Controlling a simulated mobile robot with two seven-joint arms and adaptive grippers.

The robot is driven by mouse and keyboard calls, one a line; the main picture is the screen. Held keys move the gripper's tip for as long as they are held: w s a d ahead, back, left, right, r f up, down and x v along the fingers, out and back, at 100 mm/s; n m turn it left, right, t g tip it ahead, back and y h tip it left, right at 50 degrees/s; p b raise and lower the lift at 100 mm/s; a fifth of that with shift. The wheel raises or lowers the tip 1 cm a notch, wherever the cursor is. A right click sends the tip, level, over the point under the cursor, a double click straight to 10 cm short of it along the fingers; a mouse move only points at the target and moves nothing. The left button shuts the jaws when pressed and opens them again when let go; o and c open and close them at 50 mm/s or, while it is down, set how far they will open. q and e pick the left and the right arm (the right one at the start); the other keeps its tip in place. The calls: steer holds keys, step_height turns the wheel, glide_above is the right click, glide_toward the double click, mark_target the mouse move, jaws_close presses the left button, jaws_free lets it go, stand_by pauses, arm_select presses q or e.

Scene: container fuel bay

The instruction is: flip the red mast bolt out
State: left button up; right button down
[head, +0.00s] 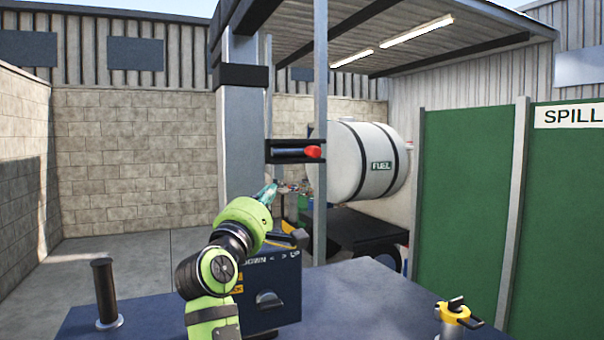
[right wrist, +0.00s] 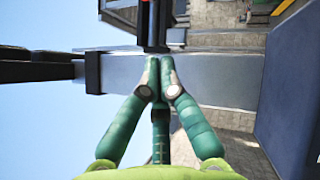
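The red mast bolt (head: 312,152) has a red knob at the right end of a dark rod. It lies level in a black bracket (head: 285,158) on the upright mast (head: 243,120). My right gripper (head: 271,188) is below and slightly left of the bolt in the head view, apart from it in the picture. In the right wrist view my right gripper (right wrist: 160,62) has its teal fingertips together with nothing visible between them. The dark bracket (right wrist: 155,18) is just beyond the tips, with a thin red edge showing. My left gripper is not in view.
A control box (head: 270,290) marked with down and up arrows stands behind my right arm. A black post grip (head: 104,290) is at left and a yellow-collared fitting (head: 455,314) at right. A white fuel tank (head: 360,160) and green panels (head: 465,200) stand beyond.

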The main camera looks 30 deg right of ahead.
steer(key=p, duration=0.6)
glide_toward(298, 152)
steer(key=w+d, duration=0.1)
steer(key=d, duration=0.3)
arm_select(q)
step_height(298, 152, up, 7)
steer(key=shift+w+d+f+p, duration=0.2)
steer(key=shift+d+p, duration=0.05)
steer(key=shift+p, duration=0.05)
arm_select(e)
steer(key=shift+w+d+r, duration=0.15)
steer(key=shift+d+r, duration=0.05)
steer(key=shift+r, duration=0.2)
arm_select(q)
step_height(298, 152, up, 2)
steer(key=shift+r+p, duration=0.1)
steer(key=shift+p, duration=1)
arm_select(e)
steer(key=d, duration=0.5)
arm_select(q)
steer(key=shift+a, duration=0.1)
